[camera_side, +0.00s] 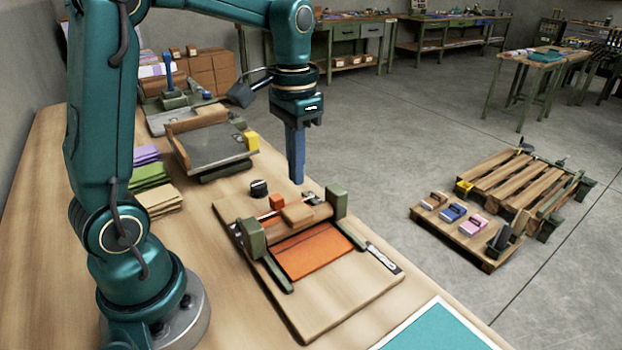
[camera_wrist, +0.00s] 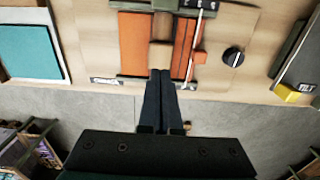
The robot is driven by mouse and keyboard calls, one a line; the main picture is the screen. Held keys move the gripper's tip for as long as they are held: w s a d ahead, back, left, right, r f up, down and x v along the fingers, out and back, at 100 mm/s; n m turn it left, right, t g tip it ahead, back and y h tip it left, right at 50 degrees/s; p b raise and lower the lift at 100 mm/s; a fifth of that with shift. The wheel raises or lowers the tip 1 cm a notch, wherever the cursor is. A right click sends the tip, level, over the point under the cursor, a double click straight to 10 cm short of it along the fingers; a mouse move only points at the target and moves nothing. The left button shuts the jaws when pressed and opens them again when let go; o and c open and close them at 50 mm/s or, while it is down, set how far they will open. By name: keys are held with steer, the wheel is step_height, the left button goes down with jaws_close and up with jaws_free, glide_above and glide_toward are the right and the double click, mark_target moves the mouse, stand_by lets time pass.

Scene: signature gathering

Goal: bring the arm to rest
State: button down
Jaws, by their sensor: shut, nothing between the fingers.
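My gripper (camera_side: 297,184) points straight down in the side view, its dark blue fingers closed together with nothing between them. It hangs above the far edge of the bench, behind the wooden board (camera_side: 340,308) with the roller frame. In the wrist view the shut fingers (camera_wrist: 160,74) reach up toward that frame's orange sheet (camera_wrist: 132,45). I cannot tell the exact height of the fingertips over the bench. The arm is bent, with its forearm reaching out over the bench.
The roller frame holds an orange sheet and a wooden block (camera_side: 297,214). A black knob (camera_side: 259,188) stands beside it. A tilted tray (camera_side: 215,147) and coloured stacks (camera_side: 150,177) lie to the left. A teal panel (camera_side: 436,330) is at the front. Pallets (camera_side: 520,185) stand on the floor.

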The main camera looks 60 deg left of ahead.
steer(key=shift+d+r, duration=0.1)
steer(key=s+d+r+t, duration=0.1)
steer(key=s+d+t, duration=0.4)
steer(key=s, duration=0.5)
steer(key=shift+d+r+t, duration=0.25)
steer(key=shift+d+t, duration=0.05)
steer(key=shift+d, duration=0.35)
steer(key=shift+s, duration=0.1)
stand_by(0.8)
